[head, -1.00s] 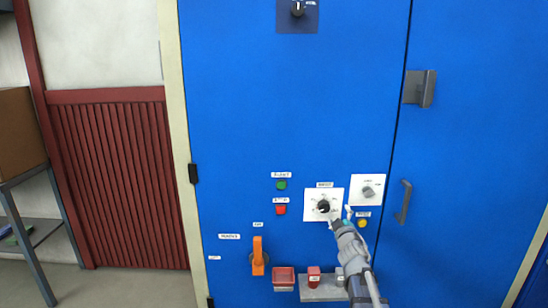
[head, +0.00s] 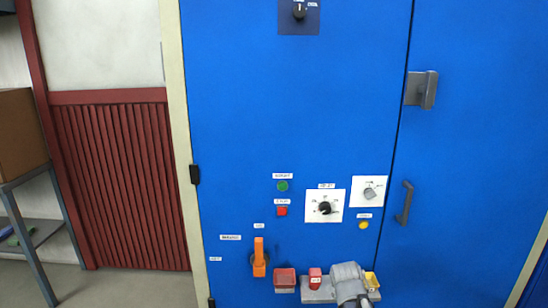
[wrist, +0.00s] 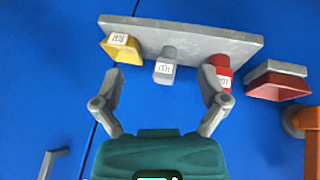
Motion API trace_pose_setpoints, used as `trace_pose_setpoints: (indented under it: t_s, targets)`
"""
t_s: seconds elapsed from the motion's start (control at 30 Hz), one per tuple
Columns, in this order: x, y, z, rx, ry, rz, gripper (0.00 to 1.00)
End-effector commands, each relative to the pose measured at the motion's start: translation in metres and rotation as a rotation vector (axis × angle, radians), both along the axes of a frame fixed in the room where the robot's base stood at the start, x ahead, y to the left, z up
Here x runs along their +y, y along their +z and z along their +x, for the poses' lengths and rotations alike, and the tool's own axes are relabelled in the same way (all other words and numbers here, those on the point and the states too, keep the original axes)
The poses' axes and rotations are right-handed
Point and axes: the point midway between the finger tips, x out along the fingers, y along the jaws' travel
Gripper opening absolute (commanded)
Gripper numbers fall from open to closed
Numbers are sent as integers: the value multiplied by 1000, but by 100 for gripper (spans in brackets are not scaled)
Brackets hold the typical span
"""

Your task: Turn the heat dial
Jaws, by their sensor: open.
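A black dial (head: 325,208) sits on a white plate on the blue panel in the head view, in plain sight. A smaller grey dial (head: 369,193) is on another white plate up and to its right. A third dial (head: 299,10) is on a dark plate at the top. The labels are too small to read, so I cannot tell which is the heat dial. My gripper (wrist: 160,88) is open and empty in the wrist view, its fingers around the line of a grey tagged block (wrist: 165,66) on a ledge. In the head view my arm covers that block and the fingers.
The grey ledge (wrist: 190,38) also carries a yellow holder (wrist: 120,48) and a red block (wrist: 222,70). A red tray (head: 285,276) and an orange lever (head: 259,258) are left of it. Green (head: 283,186) and red (head: 282,211) buttons are above. A door handle (head: 404,203) is at right.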

Motion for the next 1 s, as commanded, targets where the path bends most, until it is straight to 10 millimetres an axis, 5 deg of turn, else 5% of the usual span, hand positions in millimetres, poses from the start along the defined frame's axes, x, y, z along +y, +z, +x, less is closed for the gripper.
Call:
trace_pose_setpoints:
  t_s: [0.2, 0.6, 1.0]
  targets:
    - [27, -19, -52, 216, -21, 124, 93]
    - [57, -26, -108, 456, -13, 253, 93]
    - [59, 9, -111, 471, -12, 261, 93]
